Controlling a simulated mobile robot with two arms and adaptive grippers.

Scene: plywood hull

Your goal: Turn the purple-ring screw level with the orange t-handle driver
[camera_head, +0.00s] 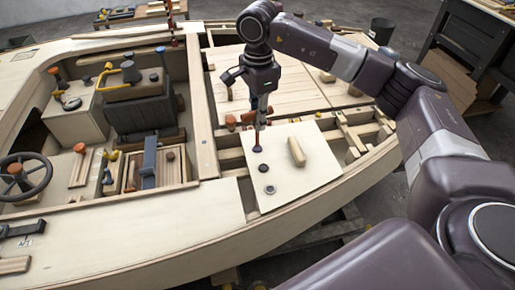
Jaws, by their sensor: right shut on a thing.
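My right gripper (260,108) is over the pale square panel (305,172) on the near side of the hull, pointing down. It is shut on the orange t-handle driver (257,135), whose reddish shaft hangs about upright below the fingers. The fingers hide part of the handle. The driver's lower end is at a small purple ring (257,149) on the panel; I cannot tell whether it is seated in the screw. The screw's height is too small to tell. My left gripper is not in view.
A dark round fitting (262,168) and a grey ring (269,189) lie nearer on the panel. A wooden grip (296,151) stands to the right. Open framing (360,130) borders the panel. The cockpit with a steering wheel (22,176) is at left.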

